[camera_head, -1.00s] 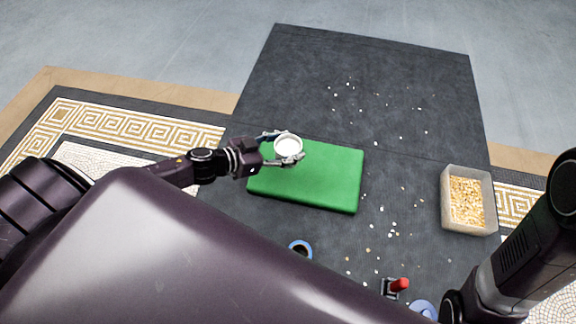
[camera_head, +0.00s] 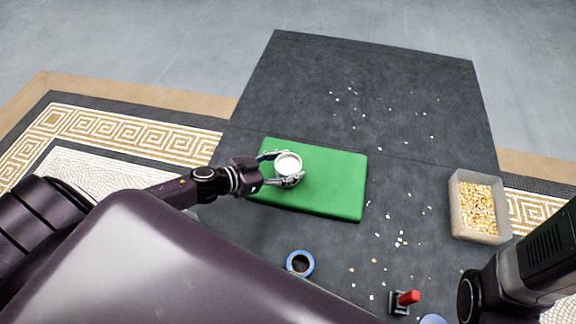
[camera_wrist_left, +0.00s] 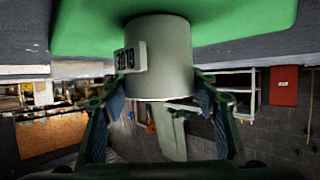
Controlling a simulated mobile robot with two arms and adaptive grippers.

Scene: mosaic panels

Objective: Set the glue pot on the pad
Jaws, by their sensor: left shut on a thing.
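The glue pot (camera_head: 288,163) is a white round pot with a pale inside, upright over the left part of the green pad (camera_head: 335,190). My left gripper (camera_head: 284,172) is shut on the pot, with its fingers on either side. In the left wrist view the picture is upside down. There the pot (camera_wrist_left: 160,60) carries a dark-printed label, and its base is at or very near the pad (camera_wrist_left: 230,18). I cannot tell whether they touch. A pale strip (camera_wrist_left: 170,132) shows beyond the pot's rim. My right gripper is not in view.
A clear bin of yellowish chips (camera_head: 456,218) stands at the right on the dark mat (camera_head: 320,80). A blue ring-shaped roll (camera_head: 300,264) and a small red-handled tool (camera_head: 408,297) lie nearer me. Small pale chips are scattered right of the pad. The pad's right half is clear.

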